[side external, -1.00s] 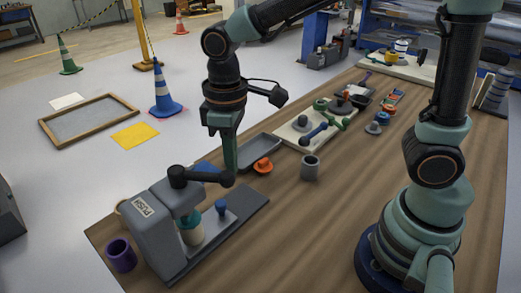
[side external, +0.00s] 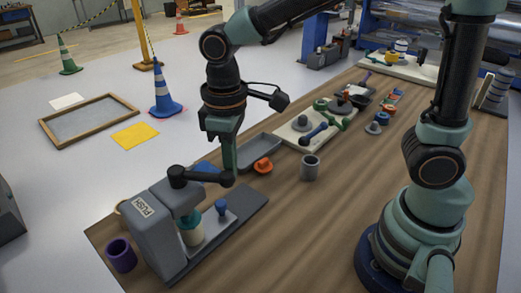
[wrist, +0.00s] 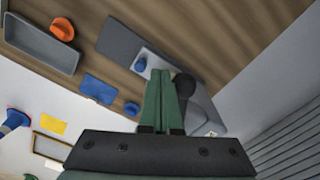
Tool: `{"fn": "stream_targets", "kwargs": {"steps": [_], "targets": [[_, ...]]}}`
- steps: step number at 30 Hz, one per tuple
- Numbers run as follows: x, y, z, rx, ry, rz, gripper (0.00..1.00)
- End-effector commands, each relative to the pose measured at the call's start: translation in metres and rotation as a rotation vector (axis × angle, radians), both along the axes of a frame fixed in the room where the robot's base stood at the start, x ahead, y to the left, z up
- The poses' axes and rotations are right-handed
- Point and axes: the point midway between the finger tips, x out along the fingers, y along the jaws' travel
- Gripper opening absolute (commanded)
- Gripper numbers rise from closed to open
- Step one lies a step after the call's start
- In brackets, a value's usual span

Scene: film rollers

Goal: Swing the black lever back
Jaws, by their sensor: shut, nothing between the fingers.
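The black lever (side external: 203,177) sticks out sideways from the top of the grey machine (side external: 152,235) marked PUSH. Its round knob end (side external: 227,179) points to the right. My gripper (side external: 229,168) is shut and empty, pointing down just behind the knob in the side view. The fingers overlap the knob there, so I cannot tell whether they touch it. In the wrist view, my green fingers (wrist: 160,75) are together, and the lever's black knob (wrist: 184,84) shows close on their right. The fingers partly hide the machine below.
A blue knob (side external: 221,207) stands on the machine's base. A grey tray (side external: 260,152), an orange piece (side external: 263,165) and a grey cup (side external: 310,167) lie behind to the right. A purple cup (side external: 120,254) stands left of the machine. The front middle of the table is clear.

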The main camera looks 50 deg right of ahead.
Motion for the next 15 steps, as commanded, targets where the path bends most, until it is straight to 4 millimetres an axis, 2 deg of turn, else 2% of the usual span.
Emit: {"fn": "stream_targets", "kwargs": {"steps": [15], "targets": [[-0.012, 0.013, 0.0, 0.0, 0.001, 0.001, 0.0]]}}
